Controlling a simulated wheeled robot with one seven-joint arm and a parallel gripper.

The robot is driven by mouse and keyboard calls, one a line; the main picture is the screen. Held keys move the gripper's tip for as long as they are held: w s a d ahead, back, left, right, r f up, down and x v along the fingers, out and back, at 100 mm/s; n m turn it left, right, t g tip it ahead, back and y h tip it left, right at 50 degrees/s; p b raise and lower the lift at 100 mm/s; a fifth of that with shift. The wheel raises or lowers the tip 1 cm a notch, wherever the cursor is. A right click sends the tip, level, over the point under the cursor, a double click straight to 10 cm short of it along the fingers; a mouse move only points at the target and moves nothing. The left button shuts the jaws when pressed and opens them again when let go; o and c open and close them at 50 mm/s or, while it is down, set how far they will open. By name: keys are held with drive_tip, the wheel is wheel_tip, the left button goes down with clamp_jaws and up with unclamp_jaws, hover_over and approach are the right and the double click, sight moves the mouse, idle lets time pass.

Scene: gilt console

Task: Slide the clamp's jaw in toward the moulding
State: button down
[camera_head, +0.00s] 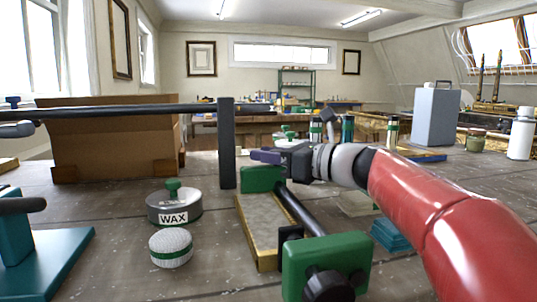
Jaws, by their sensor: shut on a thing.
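The clamp has a far green jaw (262,178), a dark bar (298,212) and a near green jaw (326,265) with a black knob. The gilt-edged moulding (262,225), with a pale grey top, lies on the bench left of the bar, between the jaws. A small black pad (290,246) sits between the near jaw and the moulding's near end. My gripper (264,157) reaches in from the right at the top of the far green jaw and is shut on it. The exact grip is partly hidden.
A dark upright post (227,142) with a long horizontal bar stands just left of my gripper. A wax tin (174,207) and a white round pot (170,248) are left of the moulding. Teal blocks (390,236) lie to the right, under my arm. A cardboard box (110,140) stands behind left.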

drive_tip(key=shift+s+d, duration=0.2)
drive_tip(key=shift+s, duration=0.4)
drive_tip(key=c, duration=1.1)
unclamp_jaws()
drive_tip(key=v, duration=0.7)
drive_tip(key=shift+s+d, duration=0.15)
drive_tip(key=shift+d, duration=0.2)
drive_tip(key=shift+s, duration=0.1)
